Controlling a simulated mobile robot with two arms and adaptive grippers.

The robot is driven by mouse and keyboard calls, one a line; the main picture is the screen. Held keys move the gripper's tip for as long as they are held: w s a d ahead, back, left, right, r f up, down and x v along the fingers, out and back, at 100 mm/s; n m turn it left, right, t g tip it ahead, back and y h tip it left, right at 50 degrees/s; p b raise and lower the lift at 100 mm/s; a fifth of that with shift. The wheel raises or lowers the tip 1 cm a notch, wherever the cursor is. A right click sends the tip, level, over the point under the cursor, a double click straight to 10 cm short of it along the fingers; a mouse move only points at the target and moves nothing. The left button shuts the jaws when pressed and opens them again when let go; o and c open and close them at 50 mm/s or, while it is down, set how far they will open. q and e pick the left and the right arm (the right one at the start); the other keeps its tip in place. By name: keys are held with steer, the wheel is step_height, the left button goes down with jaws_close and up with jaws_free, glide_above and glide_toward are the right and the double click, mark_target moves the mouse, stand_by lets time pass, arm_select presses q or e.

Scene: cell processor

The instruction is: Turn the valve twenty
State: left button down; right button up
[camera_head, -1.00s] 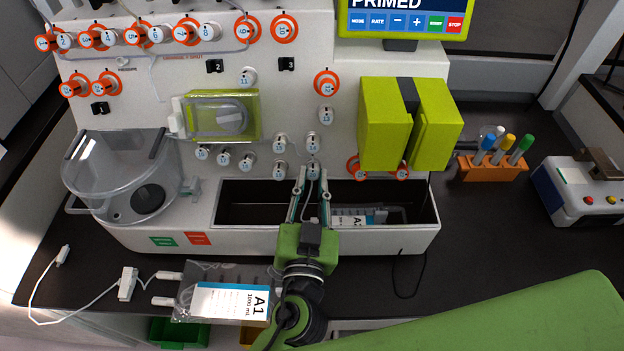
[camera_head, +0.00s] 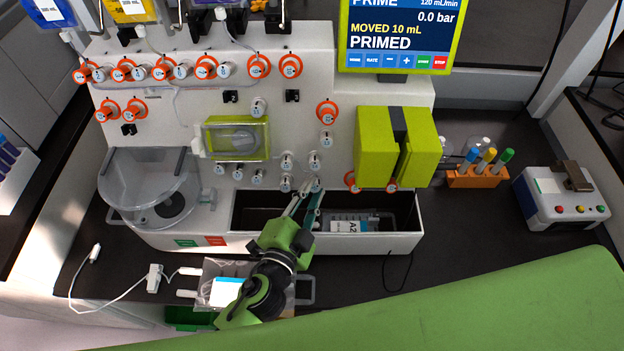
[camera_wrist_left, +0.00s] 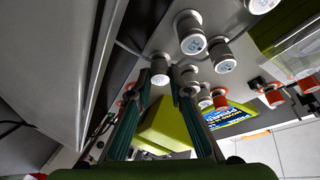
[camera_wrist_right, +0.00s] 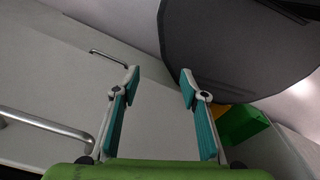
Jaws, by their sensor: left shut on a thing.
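The white panel carries several numbered valve knobs, with a small group low at its centre. My left gripper (camera_head: 309,190) reaches up to the lower right knob of this group. In the left wrist view a grey-white knob (camera_wrist_left: 160,71) sits between the fingertips, and the fingers are shut on it. Its number is too small or hidden to read, so I cannot confirm that it is valve twenty. A neighbouring knob (camera_head: 286,184) is just left of the fingertips. My right gripper (camera_wrist_right: 157,78) is open and empty in the right wrist view, away from the panel.
The open trough (camera_head: 375,244) with a bag labelled A2 lies below the knobs. A yellow-green pump block (camera_head: 370,147) stands to the right and a clear round vessel (camera_head: 128,190) to the left. The screen (camera_head: 398,30) reads PRIMED. A tube rack (camera_head: 476,180) stands at right.

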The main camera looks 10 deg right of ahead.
arm_select(q)
steer(key=shift+w+r+m+g+p, duration=0.2)
steer(key=shift+m+g+p, duration=0.6)
steer(key=shift+m+p, duration=1.55)
steer(key=shift+w+r+m+g+p, duration=0.15)
steer(key=shift+m+g+p, duration=0.65)
steer(key=shift+m+p, duration=1.5)
steer(key=shift+s+a+y, duration=0.1)
steer(key=shift+s+y, duration=0.05)
steer(key=shift+y, duration=0.15)
steer(key=c, duration=1.9)
jaws_free()
steer(key=shift+f, duration=0.1)
